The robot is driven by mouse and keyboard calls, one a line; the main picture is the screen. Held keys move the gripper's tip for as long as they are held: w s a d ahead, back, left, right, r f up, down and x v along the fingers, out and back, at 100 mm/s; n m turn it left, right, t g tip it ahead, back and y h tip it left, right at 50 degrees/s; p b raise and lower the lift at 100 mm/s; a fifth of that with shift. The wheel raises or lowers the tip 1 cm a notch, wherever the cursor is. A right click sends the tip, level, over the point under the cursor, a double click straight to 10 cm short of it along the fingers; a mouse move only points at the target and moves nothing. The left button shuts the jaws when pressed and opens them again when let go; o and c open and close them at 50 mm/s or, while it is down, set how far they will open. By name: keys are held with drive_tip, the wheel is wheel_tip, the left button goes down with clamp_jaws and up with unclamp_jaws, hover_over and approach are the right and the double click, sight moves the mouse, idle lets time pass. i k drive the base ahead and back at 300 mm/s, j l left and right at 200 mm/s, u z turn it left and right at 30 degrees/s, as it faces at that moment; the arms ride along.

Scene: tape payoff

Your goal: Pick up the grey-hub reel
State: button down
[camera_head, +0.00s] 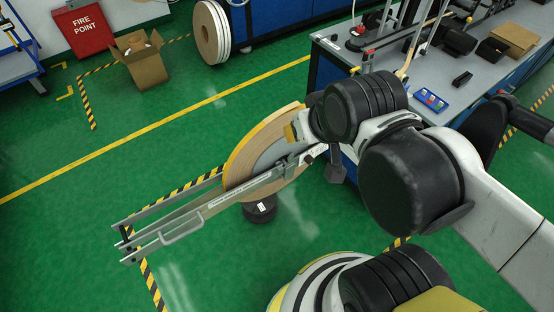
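A large tan reel (246,158) stands upright at the centre of the view, in or beside a grey metal rail frame (190,218). A greyish area shows at its middle, partly covered by my wrist and the frame, so I cannot be sure of the hub's colour. My gripper (292,133) is at the right side of this reel. Its fingers are mostly hidden behind my wrist, and I cannot tell whether they touch the reel. Another large reel (208,34), tan with white edges, stands at the top beside a blue cabinet; its hub colour is unclear.
A grey-topped workbench (365,62) with a blue tray (430,99) and dark boxes stands at the right. An open cardboard box (143,66) and a red fire-point sign (84,30) are at the upper left. Green floor at the left is clear, with striped and yellow lines.

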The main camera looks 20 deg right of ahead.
sight(259, 151)
drive_tip(key=u, duration=1.3)
drive_tip(key=k+l, duration=0.1)
drive_tip(key=l, duration=0.35)
drive_tip(key=k+l+z, duration=0.15)
drive_tip(key=l, duration=0.75)
drive_tip(key=k+z, duration=0.05)
